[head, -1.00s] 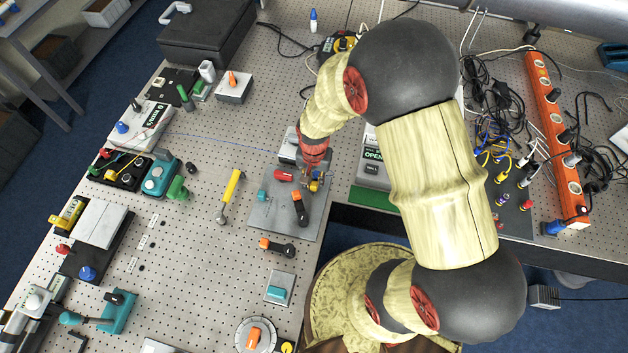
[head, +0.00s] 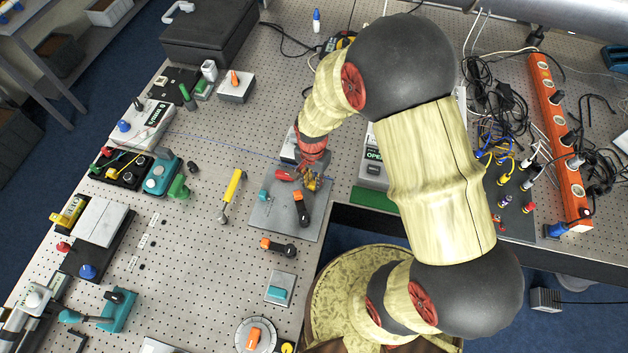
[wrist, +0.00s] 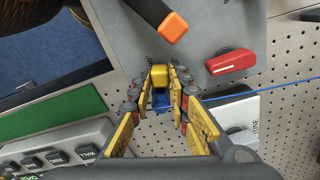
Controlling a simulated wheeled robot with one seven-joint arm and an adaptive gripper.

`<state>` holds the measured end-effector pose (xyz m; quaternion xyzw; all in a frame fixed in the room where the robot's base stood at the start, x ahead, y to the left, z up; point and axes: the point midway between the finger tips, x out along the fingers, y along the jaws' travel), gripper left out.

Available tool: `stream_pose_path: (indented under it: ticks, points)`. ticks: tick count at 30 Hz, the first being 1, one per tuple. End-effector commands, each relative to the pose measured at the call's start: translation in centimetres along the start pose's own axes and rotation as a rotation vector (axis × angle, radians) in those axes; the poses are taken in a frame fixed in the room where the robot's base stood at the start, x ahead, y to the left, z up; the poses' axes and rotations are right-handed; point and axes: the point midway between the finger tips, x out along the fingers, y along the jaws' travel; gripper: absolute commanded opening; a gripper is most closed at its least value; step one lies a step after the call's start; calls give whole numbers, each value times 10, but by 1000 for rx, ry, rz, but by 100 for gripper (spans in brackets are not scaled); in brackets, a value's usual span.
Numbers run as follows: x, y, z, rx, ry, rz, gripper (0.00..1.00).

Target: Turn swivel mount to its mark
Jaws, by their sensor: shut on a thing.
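The likely swivel mount (wrist: 158,76) is a small piece with a yellow block on top and blue below. In the wrist view it stands between the fingers of my gripper (wrist: 161,82), at the edge of a grey plate (wrist: 218,22). My gripper is shut on it, with the fingers on either side. In the head view my gripper (head: 311,182) is over the right part of the same plate (head: 268,220), and its fingers mostly hide the mount. I cannot make out the mount's mark.
A red handle (wrist: 230,61) and a black lever with an orange end (wrist: 173,27) are close to my gripper. A teal knob (head: 264,195) is on the plate's left. A yellow hammer (head: 231,193) lies left of the plate. A keyed box (wrist: 62,155) and green strip (wrist: 52,117) are nearby.

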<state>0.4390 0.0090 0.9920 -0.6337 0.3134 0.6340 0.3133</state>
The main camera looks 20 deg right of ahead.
Motion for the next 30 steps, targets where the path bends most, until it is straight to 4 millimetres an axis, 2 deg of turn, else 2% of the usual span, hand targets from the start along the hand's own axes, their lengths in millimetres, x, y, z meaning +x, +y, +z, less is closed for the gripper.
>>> stream_pose_path:
  ticks: [18,30]
  points:
    - [0,-11,-2,304,0,-1,0]
    - [0,-15,-3,447,0,0,0]
